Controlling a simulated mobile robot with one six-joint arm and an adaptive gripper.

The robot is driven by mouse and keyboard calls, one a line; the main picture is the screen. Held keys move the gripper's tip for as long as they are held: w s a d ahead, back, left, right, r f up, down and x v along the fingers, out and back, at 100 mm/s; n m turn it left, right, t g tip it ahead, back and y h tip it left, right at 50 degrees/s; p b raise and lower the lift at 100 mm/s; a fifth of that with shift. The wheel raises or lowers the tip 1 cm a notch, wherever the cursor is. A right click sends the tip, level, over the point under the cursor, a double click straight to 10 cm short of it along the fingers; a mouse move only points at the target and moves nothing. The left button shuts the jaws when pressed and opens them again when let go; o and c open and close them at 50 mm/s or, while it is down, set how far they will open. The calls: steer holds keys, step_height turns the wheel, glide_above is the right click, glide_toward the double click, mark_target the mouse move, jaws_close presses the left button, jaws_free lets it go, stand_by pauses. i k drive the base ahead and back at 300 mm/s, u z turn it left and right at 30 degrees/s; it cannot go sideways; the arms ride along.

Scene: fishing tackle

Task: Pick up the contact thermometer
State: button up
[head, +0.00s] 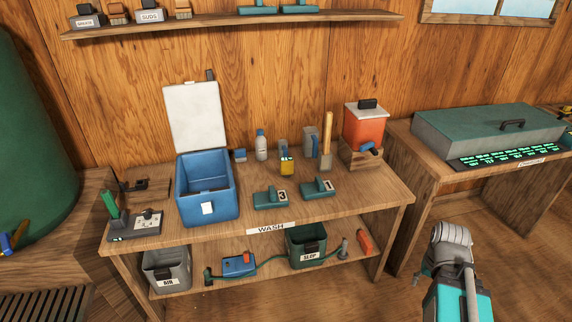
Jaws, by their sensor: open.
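I cannot say for certain which item is the contact thermometer. A small yellow device with a grey top (286,166) stands at the back middle of the wash bench and may be it; its details are too small to read. A green-handled tool (111,204) stands in a grey block at the bench's left end. Grey and teal parts of my arm show at the lower right, in front of the benches and apart from everything on them. I cannot make out my gripper's fingers in this view.
The wash bench (350,215) carries an open blue cooler (207,190), a white bottle (261,147), a wooden-handled brush (327,140), an orange container (363,130) and two numbered teal blocks. Bins stand on its lower shelf. A second bench with a teal-lidded case (480,130) is right.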

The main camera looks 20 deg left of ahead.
mark_target(286, 163)
steer(key=u, duration=0.3)
steer(key=i, duration=0.85)
steer(key=u, duration=0.6)
steer(key=i, duration=0.5)
steer(key=u, duration=0.2)
steer(key=k, duration=0.95)
steer(key=u, duration=0.15)
steer(key=i, duration=0.55)
steer(key=z, duration=0.05)
